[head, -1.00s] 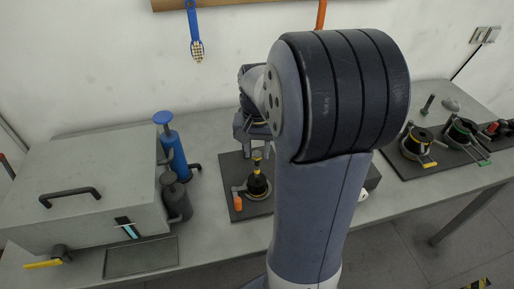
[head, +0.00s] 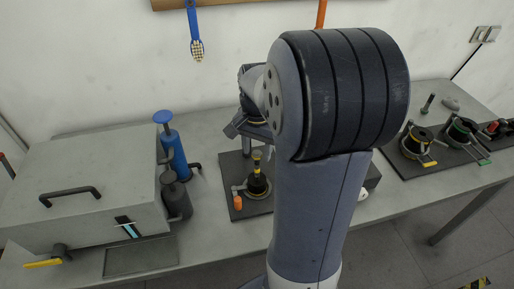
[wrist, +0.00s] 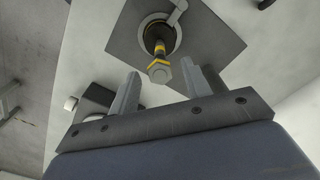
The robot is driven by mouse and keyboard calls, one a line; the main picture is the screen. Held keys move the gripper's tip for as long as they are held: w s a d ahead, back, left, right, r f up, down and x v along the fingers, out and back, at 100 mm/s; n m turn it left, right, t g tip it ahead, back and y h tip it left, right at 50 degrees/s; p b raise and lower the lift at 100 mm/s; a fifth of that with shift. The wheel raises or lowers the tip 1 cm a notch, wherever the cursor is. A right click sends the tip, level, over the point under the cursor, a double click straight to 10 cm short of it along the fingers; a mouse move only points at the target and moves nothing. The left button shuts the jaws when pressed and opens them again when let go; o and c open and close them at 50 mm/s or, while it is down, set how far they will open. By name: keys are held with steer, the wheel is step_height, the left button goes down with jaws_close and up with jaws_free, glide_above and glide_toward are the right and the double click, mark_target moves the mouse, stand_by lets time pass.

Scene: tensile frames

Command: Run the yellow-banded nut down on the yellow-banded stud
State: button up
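The yellow-banded stud (head: 257,172) stands upright on a dark plate in the middle of the bench, with a dark round base. It also shows in the wrist view (wrist: 158,47). A hex nut (wrist: 159,73) with a yellow band sits at the stud's top end; in the head view it is the small yellow piece (head: 257,155). How far it is threaded cannot be told. My gripper (wrist: 161,70) is open and empty, its two fingers apart on either side of the nut in the wrist view. In the head view my gripper (head: 250,132) is above and behind the stud, partly hidden by my arm.
The dark plate (head: 233,167) also carries a small orange-capped part (head: 238,202). A blue pump (head: 172,145) and a grey box (head: 85,185) stand to the left. Another dark plate (head: 400,165) at right holds yellow- and green-marked fixtures.

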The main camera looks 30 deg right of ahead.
step_height(320, 180, up, 11)
steer(key=shift+f, duration=0.1)
stand_by(0.6)
steer(key=shift+f, duration=0.1)
step_height(320, 180, down, 11)
steer(key=shift+r, duration=0.1)
steer(key=n, duration=0.4)
steer(key=shift+r, duration=0.1)
stand_by(0.9)
